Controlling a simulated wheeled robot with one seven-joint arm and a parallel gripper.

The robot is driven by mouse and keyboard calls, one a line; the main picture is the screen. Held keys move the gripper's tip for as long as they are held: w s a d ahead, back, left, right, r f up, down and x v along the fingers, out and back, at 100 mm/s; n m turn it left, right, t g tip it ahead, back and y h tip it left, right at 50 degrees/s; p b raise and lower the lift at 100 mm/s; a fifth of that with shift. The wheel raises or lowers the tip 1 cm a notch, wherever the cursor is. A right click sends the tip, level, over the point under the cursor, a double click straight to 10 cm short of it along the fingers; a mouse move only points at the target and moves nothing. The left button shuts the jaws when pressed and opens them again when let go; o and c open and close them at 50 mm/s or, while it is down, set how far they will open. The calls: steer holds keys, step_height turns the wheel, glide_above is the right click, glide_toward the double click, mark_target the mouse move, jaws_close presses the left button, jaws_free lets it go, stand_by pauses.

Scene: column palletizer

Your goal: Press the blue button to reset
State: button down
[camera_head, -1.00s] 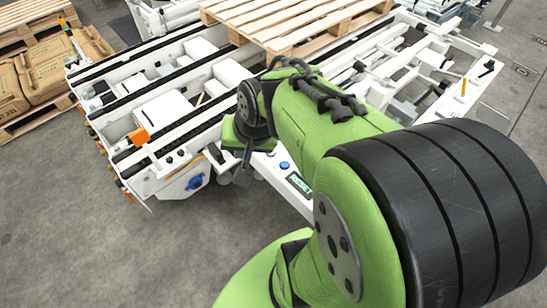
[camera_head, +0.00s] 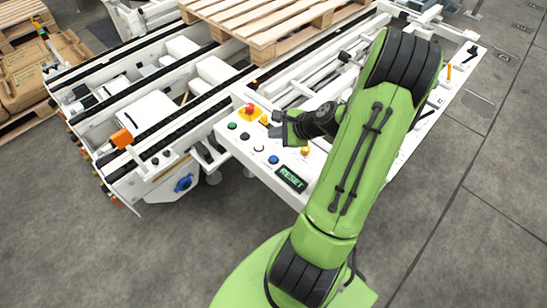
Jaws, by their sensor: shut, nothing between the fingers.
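The blue button (camera_head: 273,159) sits on the white control panel (camera_head: 235,149), just above a dark plate reading RESET (camera_head: 291,178). My gripper (camera_head: 272,119) is small and dark at the end of my green arm. It is shut and empty, above and beside the blue button in the picture, apart from it. Its fingertips show only partly, over the panel near the red button. The blue button is in clear view.
The panel also bears a red emergency button (camera_head: 250,110), a green button (camera_head: 232,126), a black one (camera_head: 245,136), a white one (camera_head: 259,148) and a yellow one (camera_head: 305,151). A wooden pallet (camera_head: 265,25) lies on the conveyor behind. Grey floor (camera_head: 190,250) is free in front.

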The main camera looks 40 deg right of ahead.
steer(key=b, duration=0.8)
glide_above(276, 160)
step_height(276, 160, down, 8)
steer(key=shift+f, duration=0.15)
steer(key=shift+w+f, duration=0.1)
steer(key=shift+f, duration=0.2)
stand_by(1.1)
steer(key=shift+f, duration=0.4)
steer(key=shift+f+b, duration=0.4)
steer(key=shift+f, duration=0.05)
stand_by(0.4)
steer(key=shift+r, duration=0.15)
steer(key=shift+r+p, duration=0.75)
steer(key=shift+p, duration=0.15)
